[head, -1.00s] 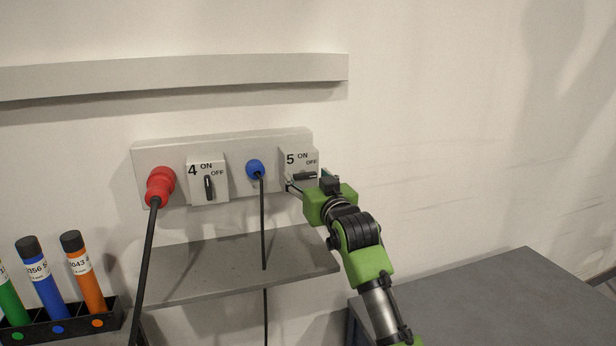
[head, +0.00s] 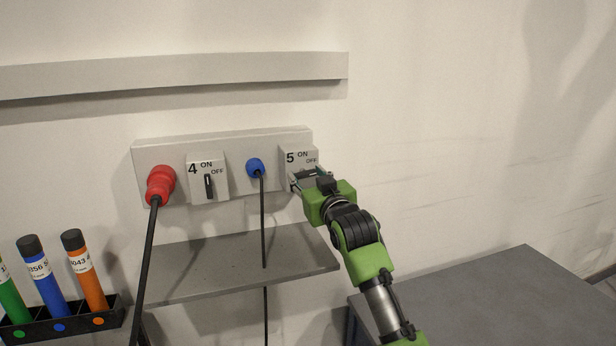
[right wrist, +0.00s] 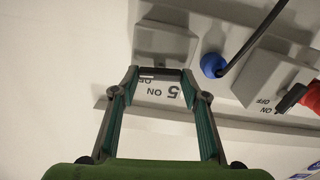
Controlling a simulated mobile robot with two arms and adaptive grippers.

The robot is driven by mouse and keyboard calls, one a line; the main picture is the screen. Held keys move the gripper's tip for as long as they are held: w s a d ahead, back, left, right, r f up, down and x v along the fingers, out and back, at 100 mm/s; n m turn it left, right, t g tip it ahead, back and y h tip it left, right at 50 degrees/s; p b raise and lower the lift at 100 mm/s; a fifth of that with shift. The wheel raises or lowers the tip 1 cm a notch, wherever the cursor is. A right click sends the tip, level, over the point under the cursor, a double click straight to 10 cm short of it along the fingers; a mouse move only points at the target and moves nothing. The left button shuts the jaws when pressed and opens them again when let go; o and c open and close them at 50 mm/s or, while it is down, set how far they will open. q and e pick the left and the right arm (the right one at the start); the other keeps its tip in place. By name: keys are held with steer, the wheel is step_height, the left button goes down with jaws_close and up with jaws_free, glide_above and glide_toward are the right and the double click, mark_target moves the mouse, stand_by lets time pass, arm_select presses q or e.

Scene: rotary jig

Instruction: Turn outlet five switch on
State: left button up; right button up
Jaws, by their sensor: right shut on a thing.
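The outlet five switch box (head: 299,153), marked 5, ON and OFF, is at the right end of the wall panel in the head view. It shows upside down in the right wrist view (right wrist: 165,40). Its black handle (right wrist: 160,72) lies crosswise between my right fingertips and is mostly hidden in the head view. It looks roughly level, toward the OFF side. My right gripper (head: 310,177) is at the box front with a finger at each end of the handle, shut on it; it also shows in the right wrist view (right wrist: 160,78). My left gripper is out of view.
The outlet four switch (head: 209,186), a red plug (head: 160,184) and a blue plug (head: 255,168) with hanging cables are to the left. A grey shelf (head: 235,265) is below. A tube rack (head: 75,322) stands lower left. The wall to the right is clear.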

steer(key=n+p, duration=0.1)
steer(key=n, duration=0.3)
steer(key=n+p, duration=0.1)
steer(key=n, duration=0.3)
steer(key=shift+p, duration=0.35)
steer(key=n+p, duration=0.1)
steer(key=n, duration=0.3)
steer(key=shift+a+n+p, duration=0.1)
steer(key=shift+n+p, duration=0.2)
steer(key=shift+p, duration=0.1)
steer(key=shift+f+n+p, duration=0.15)
steer(key=shift+n+p, duration=0.6)
steer(key=shift+n, duration=1.15)
steer(key=o, duration=1.1)
steer(key=shift+s, duration=0.15)
steer(key=v, duration=1.1)
steer(key=shift+s, duration=0.35)
